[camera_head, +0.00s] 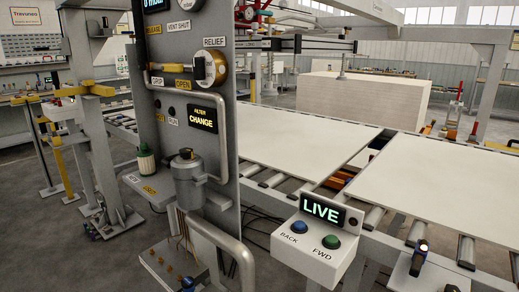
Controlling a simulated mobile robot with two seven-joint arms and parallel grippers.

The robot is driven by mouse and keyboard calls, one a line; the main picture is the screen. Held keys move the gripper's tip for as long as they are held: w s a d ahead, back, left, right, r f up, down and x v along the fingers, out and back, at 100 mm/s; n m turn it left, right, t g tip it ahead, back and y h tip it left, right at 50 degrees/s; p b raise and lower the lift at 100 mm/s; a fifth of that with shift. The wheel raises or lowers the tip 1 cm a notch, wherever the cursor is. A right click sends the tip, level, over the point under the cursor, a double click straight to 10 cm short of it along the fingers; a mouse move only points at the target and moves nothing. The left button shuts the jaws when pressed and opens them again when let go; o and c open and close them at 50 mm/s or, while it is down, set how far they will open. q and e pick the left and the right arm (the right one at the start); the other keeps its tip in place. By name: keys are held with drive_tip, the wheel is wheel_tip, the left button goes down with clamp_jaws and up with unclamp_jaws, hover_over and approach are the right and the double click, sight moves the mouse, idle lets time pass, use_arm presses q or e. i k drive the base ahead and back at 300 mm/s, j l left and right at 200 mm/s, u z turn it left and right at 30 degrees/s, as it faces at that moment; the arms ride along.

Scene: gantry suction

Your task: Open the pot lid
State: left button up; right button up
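The grey metal pot (188,186) is mounted on the front of a tall grey panel (207,45), left of the picture's middle. Its lid (186,159) sits on top, with a small dark and yellow part at its crown. The lid appears seated on the pot; the catch details are too small to tell. A display reading FILTER CHANGE (202,118) is above the pot. Neither of my grippers shows in this view.
A cream cylinder with a green top (146,160) stands on a small shelf left of the pot. A curved grey pipe (235,252) runs below right. A control box (313,246) reading LIVE and large pale boards (305,142) on rollers lie to the right.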

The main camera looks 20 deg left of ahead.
sight(190, 169)
drive_tip(key=j, duration=0.55)
drive_tip(key=k+j+z, duration=0.1)
drive_tip(key=j, duration=0.45)
drive_tip(key=k+j, duration=0.1)
drive_tip(key=j, duration=0.45)
drive_tip(key=j+z, duration=0.1)
drive_tip(key=j, duration=0.45)
drive_tip(key=k+j, duration=0.15)
drive_tip(key=j, duration=0.4)
